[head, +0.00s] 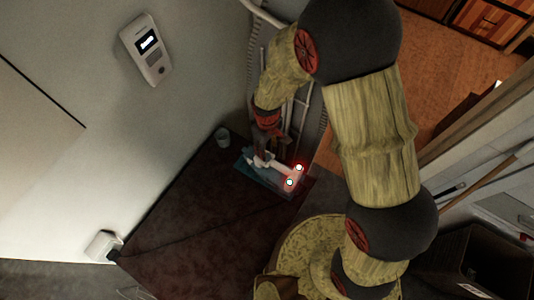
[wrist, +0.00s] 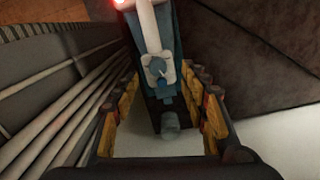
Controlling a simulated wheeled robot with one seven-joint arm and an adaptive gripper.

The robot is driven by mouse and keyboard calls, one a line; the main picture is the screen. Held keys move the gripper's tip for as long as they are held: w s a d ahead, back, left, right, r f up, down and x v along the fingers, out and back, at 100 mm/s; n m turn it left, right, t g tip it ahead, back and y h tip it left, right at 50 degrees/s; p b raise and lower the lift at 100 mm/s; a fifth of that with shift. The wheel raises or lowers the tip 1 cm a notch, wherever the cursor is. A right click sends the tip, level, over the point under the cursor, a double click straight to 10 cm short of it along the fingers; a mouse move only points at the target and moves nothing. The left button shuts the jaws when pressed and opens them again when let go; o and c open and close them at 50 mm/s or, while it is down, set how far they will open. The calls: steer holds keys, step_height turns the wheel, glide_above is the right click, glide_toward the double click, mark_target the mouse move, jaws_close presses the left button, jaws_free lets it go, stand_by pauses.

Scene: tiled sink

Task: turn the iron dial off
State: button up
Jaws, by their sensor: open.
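The iron (head: 262,178) is a blue and white body on the dark counter, with two red-ringed lights at its right end. In the wrist view the iron (wrist: 152,35) runs up from between my fingers, with a white handle and a red glow at the top. A small blue dial (wrist: 158,68) sits on a white plate near the fingertips. My gripper (wrist: 163,80) is open, one finger on each side, with a gap visible around the dial. In the head view my gripper (head: 266,140) is just above the iron's left part, and contact cannot be told.
A grey cup (head: 222,137) stands left of the iron; it also shows in the wrist view (wrist: 170,125). Pale pipes (wrist: 60,110) run close along the left side in the wrist view. The dark counter (head: 185,205) is clear at the front left. A white device (head: 147,48) hangs on the wall.

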steer(key=m, duration=0.2)
steer(key=shift+w+a+m, duration=0.15)
steer(key=shift+w+m, duration=0.15)
steer(key=shift+m, duration=0.1)
steer(key=shift+f, duration=0.2)
step_height(320, 180, down, 8)
steer(key=shift+r, duration=0.25)
steer(key=shift+c, duration=1.2)
jaws_close()
